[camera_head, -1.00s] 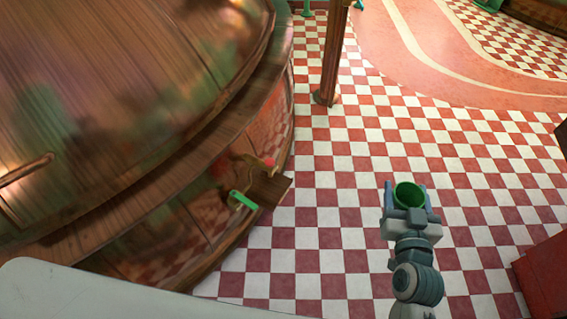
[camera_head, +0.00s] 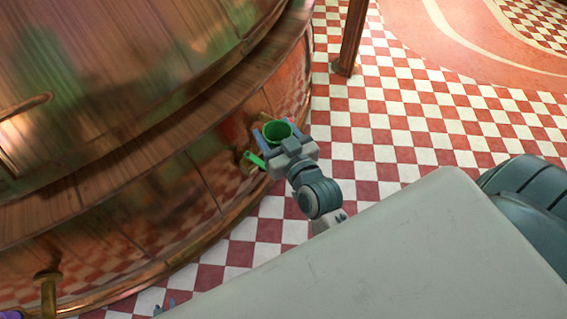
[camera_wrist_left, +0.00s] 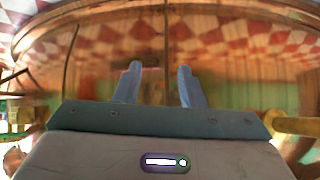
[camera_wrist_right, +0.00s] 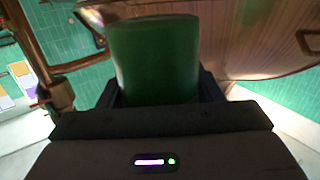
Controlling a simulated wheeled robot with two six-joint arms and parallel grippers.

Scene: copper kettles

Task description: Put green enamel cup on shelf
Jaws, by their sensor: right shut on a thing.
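The green enamel cup (camera_head: 278,132) is upright in my right gripper (camera_head: 277,134), beside the copper kettle's side. In the right wrist view the cup (camera_wrist_right: 153,60) fills the space between the fingers (camera_wrist_right: 155,92), which are shut on it. The small wooden ledge that earlier stuck out from the kettle's side is hidden behind the cup and gripper, so I cannot tell whether the cup touches it.
The large copper kettle (camera_head: 180,195) fills the left side. A green handle-like piece (camera_head: 254,159) is close beside my right gripper. A brass pipe (camera_head: 47,290) stands at the lower left. A post (camera_head: 352,35) rises at the back; checkered floor (camera_head: 400,130) right of the kettle is clear.

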